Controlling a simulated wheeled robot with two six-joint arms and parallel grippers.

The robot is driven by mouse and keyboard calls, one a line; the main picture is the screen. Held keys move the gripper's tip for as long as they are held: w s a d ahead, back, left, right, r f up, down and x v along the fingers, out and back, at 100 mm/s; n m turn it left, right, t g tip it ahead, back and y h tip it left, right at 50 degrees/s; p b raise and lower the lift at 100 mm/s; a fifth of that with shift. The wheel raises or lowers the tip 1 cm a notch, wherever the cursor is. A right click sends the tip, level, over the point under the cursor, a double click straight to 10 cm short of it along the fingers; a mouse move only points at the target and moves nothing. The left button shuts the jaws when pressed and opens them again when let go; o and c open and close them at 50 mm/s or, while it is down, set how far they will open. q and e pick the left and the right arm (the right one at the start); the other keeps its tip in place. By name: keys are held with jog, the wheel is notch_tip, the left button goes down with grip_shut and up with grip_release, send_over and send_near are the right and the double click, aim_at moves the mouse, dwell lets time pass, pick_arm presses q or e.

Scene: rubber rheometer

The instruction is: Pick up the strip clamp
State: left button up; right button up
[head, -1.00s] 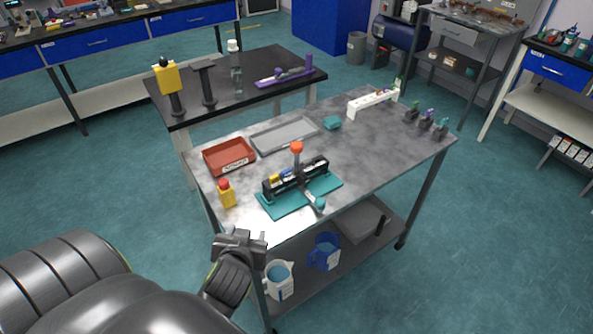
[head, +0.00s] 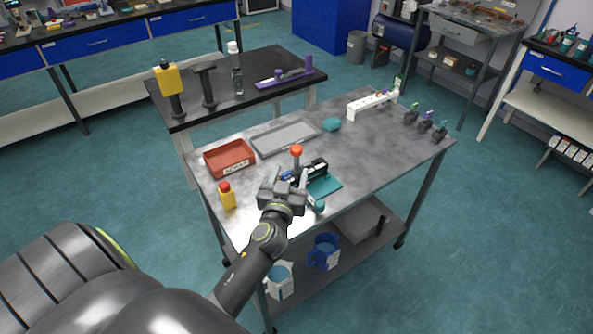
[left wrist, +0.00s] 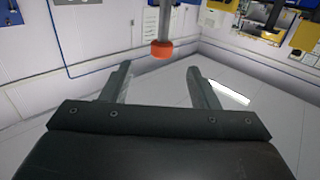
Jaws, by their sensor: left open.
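A bench device with a teal base (head: 325,188), a black bar (head: 315,168) and an upright post topped by an orange-red knob (head: 297,150) stands near the table's front. I cannot tell for sure which part is the strip clamp. My left gripper (head: 285,184) is in front of the device and hides its left part. In the left wrist view the gripper (left wrist: 158,75) has its fingers apart with nothing between them. The orange-red knob (left wrist: 162,49) on its grey post shows beyond the fingertips. My right gripper is not in view.
On the grey table are a red tray (head: 230,172), a grey tray (head: 258,148), a yellow button box (head: 227,200), a teal piece (head: 333,125), a white rack (head: 372,104) and small black stands (head: 425,125). The table's right middle is clear.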

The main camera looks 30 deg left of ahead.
aim_at(295, 154)
pick_arm(q)
jog(key=x, duration=0.4)
jog(key=shift+w+a+p, duration=0.15)
jog(key=shift+w+p, duration=0.1)
jog(key=shift+p, duration=0.15)
jog(key=p+x, duration=0.1)
jog(key=x, duration=0.3)
jog(key=shift+a+r+p, duration=0.15)
jog(key=shift+p, duration=0.2)
jog(key=shift+w+a, duration=0.2)
jog(key=shift+w, duration=0.25)
jog(key=shift+c, duration=0.2)
grip_shut()
